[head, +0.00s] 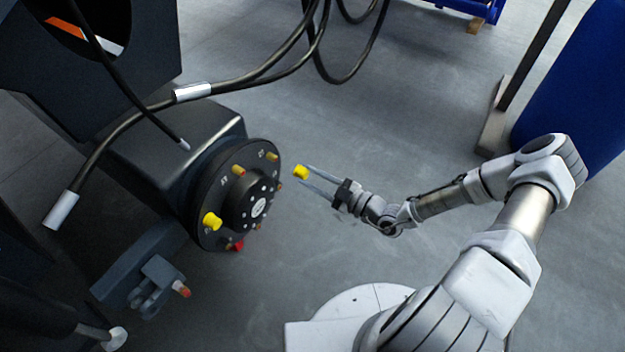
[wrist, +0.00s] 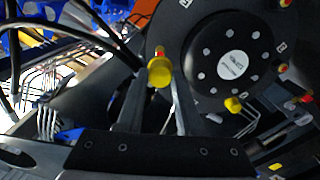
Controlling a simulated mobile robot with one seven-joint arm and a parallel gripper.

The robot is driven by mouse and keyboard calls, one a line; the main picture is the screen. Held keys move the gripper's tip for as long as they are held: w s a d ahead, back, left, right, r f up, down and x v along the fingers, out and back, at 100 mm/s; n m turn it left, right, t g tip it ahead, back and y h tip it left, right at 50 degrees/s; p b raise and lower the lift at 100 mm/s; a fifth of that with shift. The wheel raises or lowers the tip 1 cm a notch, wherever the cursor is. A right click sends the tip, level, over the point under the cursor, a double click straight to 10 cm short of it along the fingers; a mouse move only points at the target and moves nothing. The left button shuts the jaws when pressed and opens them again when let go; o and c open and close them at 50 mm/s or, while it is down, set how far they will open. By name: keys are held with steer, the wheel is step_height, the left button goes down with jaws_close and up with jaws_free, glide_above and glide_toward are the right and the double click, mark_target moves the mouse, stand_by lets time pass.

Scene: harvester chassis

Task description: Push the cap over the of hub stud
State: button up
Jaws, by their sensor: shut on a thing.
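My gripper (head: 318,183) is shut on a yellow cap (head: 301,172), held at the fingertips to the right of the hub, apart from it. In the wrist view the cap (wrist: 160,72) sits between the two long fingers. The round black hub (head: 208,183) carries several studs around its rim. One stud at the lower left bears a yellow cap (head: 212,221). Bare brass-coloured studs show at the upper left (head: 238,170) and at the top right (head: 271,156). A stud with red (head: 236,245) is at the bottom. In the wrist view the hub (wrist: 200,40) lies right of the held cap.
Black hoses (head: 270,75) with silver ends hang above and left of the hub. A bracket (head: 158,285) with an orange-red tip sits below left. A blue object (head: 580,90) stands at the right. The floor between hub and arm is clear.

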steer(key=shift+d+r, duration=0.1)
steer(key=p+x, duration=0.1)
steer(key=x, duration=0.5)
stand_by(0.6)
steer(key=shift+w, duration=0.1)
stand_by(0.5)
steer(key=shift+x, duration=1.65)
steer(key=o, duration=1.1)
steer(key=shift+c, duration=0.2)
